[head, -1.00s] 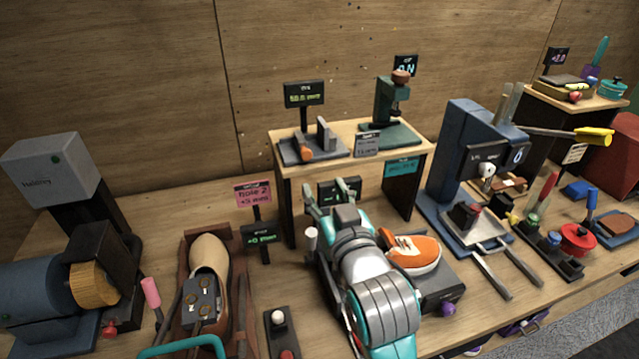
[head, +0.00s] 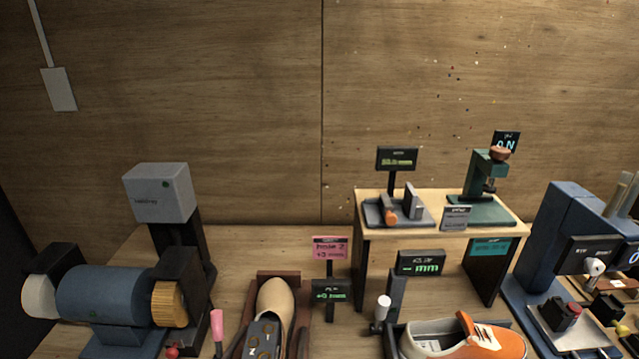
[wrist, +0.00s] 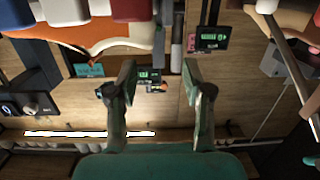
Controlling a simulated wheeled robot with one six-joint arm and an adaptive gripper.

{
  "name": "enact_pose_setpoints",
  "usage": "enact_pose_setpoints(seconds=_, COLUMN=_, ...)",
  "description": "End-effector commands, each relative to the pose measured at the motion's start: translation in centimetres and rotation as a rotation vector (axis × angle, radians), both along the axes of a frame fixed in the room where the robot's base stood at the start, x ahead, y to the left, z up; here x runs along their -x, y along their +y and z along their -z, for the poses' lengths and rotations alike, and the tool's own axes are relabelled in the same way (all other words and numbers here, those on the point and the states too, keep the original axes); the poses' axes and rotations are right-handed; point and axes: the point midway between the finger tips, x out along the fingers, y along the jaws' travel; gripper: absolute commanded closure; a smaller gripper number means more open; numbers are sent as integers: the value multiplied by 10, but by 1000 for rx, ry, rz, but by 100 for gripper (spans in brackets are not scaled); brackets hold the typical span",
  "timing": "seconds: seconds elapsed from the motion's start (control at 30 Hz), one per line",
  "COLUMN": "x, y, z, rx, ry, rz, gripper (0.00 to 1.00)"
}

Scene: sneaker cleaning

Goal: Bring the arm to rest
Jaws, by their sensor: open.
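My gripper (wrist: 159,75) shows in the wrist view with its two green fingers spread apart and nothing between them. The wrist view looks upside down. An orange and white sneaker (wrist: 90,35) fills its upper left, apart from the fingers. In the head view my arm and gripper are not visible. There the sneaker (head: 480,342) lies at the bottom edge, partly cut off. A tan shoe form (head: 274,300) stands in a brown holder to its left.
A bench grinder (head: 110,295) with a grey box on a post stands at the left. A wooden shelf (head: 440,205) carries small tools and a green press (head: 488,190). A blue machine (head: 565,250) stands at the right. Small displays (head: 420,263) stand between them. The wooden wall rises behind.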

Motion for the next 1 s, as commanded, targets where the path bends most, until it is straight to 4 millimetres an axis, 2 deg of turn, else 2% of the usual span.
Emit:
enact_pose_setpoints(seconds=0.03, x=16, y=-2, z=12, rx=1, ry=17, rz=1, gripper=50)
enact_pose_setpoints(seconds=0.2, x=62, y=-6, z=36, rx=-2, ry=43, rz=0, gripper=50)
enact_pose_setpoints(seconds=0.5, x=149, y=-12, z=64, rx=-11, ry=92, rz=8, gripper=50)
enact_pose_setpoints(seconds=0.8, x=235, y=-16, z=67, rx=-24, ry=136, rz=24, gripper=50)
enact_pose_setpoints(seconds=1.0, x=265, y=-17, z=62, rx=-28, ry=148, rz=33, gripper=50)
